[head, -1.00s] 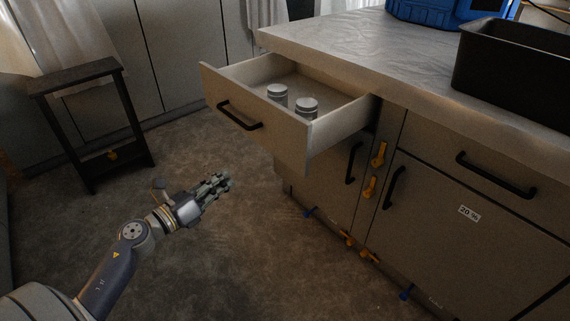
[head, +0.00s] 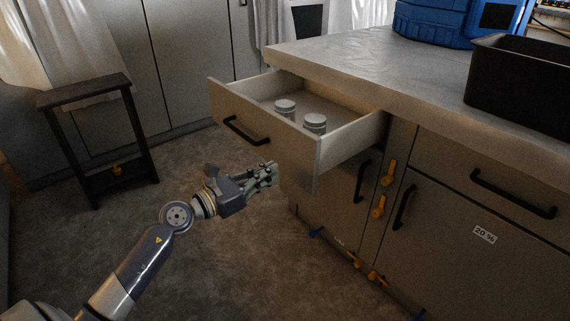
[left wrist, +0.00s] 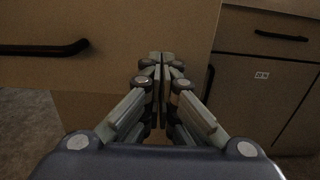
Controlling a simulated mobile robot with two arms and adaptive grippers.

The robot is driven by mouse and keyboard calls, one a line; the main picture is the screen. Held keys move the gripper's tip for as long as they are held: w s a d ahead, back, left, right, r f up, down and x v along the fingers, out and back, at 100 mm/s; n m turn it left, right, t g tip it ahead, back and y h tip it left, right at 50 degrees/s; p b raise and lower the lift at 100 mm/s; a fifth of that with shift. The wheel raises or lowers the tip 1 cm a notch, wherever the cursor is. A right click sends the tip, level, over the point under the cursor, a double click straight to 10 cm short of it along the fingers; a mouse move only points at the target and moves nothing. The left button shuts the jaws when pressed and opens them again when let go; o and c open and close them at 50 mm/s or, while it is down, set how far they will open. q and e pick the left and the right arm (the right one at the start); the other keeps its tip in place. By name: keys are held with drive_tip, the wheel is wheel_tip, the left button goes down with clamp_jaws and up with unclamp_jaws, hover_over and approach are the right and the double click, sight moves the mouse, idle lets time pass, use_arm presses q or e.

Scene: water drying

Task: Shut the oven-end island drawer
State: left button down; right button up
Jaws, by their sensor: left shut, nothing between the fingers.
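The island drawer (head: 285,146) stands pulled out at the left end of the island, with a black bar handle (head: 246,130) on its front. Two small lidded jars (head: 314,124) stand inside it. My left gripper (head: 272,171) is shut and empty, just in front of and below the middle of the drawer front. In the left wrist view the shut fingertips (left wrist: 161,58) point at the drawer front (left wrist: 120,70), to the right of its handle (left wrist: 45,48). I cannot tell whether they touch it. My right gripper is not in view.
The island countertop (head: 350,62) carries a black bin (head: 515,85) and a blue case (head: 435,22). Orange latches (head: 378,206) and closed cabinet doors sit below. A dark stool (head: 95,120) stands at the left. The floor between is clear.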

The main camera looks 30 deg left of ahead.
sight(294, 161)
use_arm(q)
drive_tip(key=x, duration=0.4)
drive_tip(key=shift+w+d, duration=0.15)
drive_tip(key=shift+w, duration=0.1)
drive_tip(key=shift+w+d, duration=0.2)
drive_tip(key=shift+w, duration=0.3)
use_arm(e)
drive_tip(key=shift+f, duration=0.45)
use_arm(q)
drive_tip(key=shift+w, duration=0.1)
